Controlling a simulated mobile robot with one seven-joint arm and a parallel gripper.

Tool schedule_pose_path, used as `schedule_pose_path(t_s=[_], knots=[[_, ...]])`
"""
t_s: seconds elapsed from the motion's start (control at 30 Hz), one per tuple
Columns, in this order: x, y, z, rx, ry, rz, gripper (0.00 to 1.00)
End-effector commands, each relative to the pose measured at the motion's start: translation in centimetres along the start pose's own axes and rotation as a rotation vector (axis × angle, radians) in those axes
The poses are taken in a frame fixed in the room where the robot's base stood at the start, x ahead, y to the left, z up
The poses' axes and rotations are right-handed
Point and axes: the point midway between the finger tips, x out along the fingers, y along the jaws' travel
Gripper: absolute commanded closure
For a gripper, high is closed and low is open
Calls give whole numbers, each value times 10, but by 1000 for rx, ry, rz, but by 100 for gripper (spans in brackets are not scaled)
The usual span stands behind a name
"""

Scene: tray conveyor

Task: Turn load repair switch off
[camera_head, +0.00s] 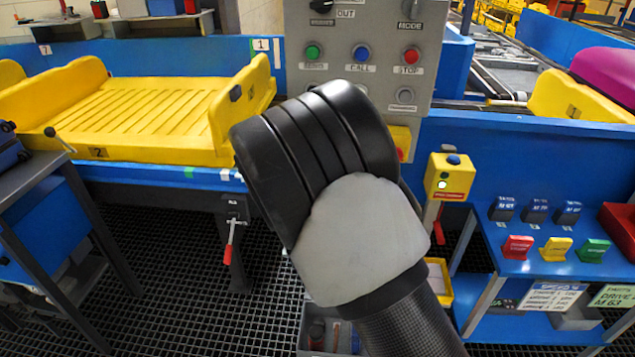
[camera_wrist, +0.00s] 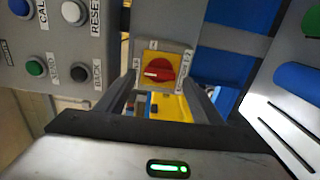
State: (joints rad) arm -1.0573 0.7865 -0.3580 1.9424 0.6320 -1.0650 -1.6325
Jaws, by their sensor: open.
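A red rotary switch (camera_wrist: 159,70) on a yellow plate (camera_wrist: 178,52) shows in the wrist view, with white labels around it. The label on its right is too small to read surely, so I cannot tell whether this is the load repair switch. In the head view a yellow box (camera_head: 401,137), mostly hidden behind my arm, shows at the panel's lower right. My gripper (camera_wrist: 166,98) is open in the wrist view, its fingers short of the red knob with nothing seen between them. In the head view my arm hides the gripper.
A grey control panel (camera_head: 337,75) with knobs and coloured buttons stands beyond my arm; it also shows at left in the wrist view (camera_wrist: 52,100). A yellow tray (camera_head: 150,115) is at left. A yellow button box (camera_head: 450,176) and a blue switch desk (camera_head: 520,268) are at right.

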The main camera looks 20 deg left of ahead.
Motion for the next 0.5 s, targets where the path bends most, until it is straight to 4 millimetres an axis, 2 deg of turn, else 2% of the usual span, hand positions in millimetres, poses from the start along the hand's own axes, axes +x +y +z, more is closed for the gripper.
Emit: schedule_pose_path(t_s=[0.5], knots=[[-121, 1, -1, 0, 4, -1, 39]])
